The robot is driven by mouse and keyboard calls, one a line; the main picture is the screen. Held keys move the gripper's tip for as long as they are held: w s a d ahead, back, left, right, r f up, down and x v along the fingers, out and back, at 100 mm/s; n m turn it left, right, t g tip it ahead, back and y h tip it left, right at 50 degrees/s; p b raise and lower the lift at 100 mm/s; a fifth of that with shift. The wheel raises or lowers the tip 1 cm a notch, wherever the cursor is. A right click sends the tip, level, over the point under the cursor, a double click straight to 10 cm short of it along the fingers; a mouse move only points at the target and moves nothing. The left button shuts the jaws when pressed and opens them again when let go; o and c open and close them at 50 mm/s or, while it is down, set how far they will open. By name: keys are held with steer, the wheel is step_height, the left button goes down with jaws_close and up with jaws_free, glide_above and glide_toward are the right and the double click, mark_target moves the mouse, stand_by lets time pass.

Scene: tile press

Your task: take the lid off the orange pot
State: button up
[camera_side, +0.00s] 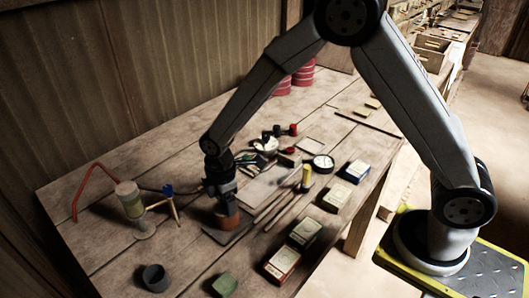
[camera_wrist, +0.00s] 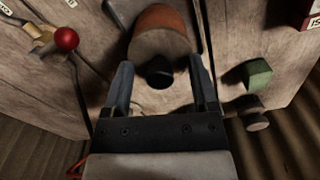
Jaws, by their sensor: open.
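The orange pot (camera_side: 228,220) stands upright on the table in the side view, right below my gripper (camera_side: 222,188). In the wrist view the orange pot (camera_wrist: 160,18) is at the top centre. Its flat brownish lid (camera_wrist: 158,44) faces the camera and carries a dark round knob (camera_wrist: 159,76). My gripper (camera_wrist: 162,72) is open, with one finger on each side of the knob and a gap on both sides. The lid is on the pot. In the side view my gripper hides the lid and knob.
A dark flat plate (camera_side: 222,237) lies at the pot's foot. A green block (camera_side: 224,285) and a dark cup (camera_side: 156,278) stand nearer the front. A lamp-like stand (camera_side: 131,201) is to the left. Boxes (camera_side: 305,232) and tools lie to the right.

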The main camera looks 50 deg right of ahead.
stand_by(0.4)
jaws_close()
steer(key=shift+r, duration=0.1)
steer(key=shift+r, duration=0.75)
steer(key=s+d+r, duration=0.3)
steer(key=s+r, duration=0.8)
steer(key=s, duration=0.2)
steer(key=shift+s+r, duration=0.15)
steer(key=shift+s, duration=0.2)
